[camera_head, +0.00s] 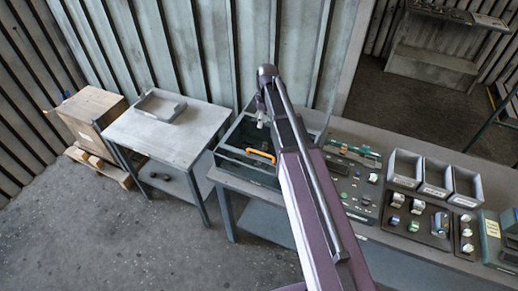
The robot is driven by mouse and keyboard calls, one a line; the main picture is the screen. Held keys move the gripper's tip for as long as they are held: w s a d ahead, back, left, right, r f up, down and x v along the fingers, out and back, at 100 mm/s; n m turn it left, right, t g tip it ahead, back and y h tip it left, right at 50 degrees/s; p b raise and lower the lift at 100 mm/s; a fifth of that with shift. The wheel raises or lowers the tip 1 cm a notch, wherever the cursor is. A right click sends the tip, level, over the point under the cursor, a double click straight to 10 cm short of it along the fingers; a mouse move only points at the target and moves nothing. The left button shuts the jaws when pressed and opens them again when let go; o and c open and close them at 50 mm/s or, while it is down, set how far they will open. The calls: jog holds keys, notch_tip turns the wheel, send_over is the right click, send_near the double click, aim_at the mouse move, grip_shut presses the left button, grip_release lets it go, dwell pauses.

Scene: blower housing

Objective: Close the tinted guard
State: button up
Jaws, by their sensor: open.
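A dark, greenish open-framed box (235,134) stands at the left end of the long bench, and its panels look tinted and see-through. An orange handle (261,156) sits along its near edge. I cannot tell which panel is the guard or how far it stands open. My gripper (261,120) hangs from the end of my arm over the box, above and behind the orange handle and apart from it. It looks small, open and empty. My arm hides the right part of the box.
Grey bins (437,176) and a dark tray with small parts (418,220) stand on the bench to the right. A green-edged panel (354,152) lies just right of my arm. A grey side table (170,132) and a wooden crate (90,112) stand left. Open floor lies in front.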

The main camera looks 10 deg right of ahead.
jog(key=shift+f, duration=0.1)
jog(key=b, duration=1.4)
send_over(260, 149)
jog(key=s+a, duration=0.1)
jog(key=s, duration=0.4)
notch_tip(260, 149, down, 13)
jog(key=shift+w+a+f, duration=0.1)
jog(key=shift+f, duration=0.05)
grip_shut()
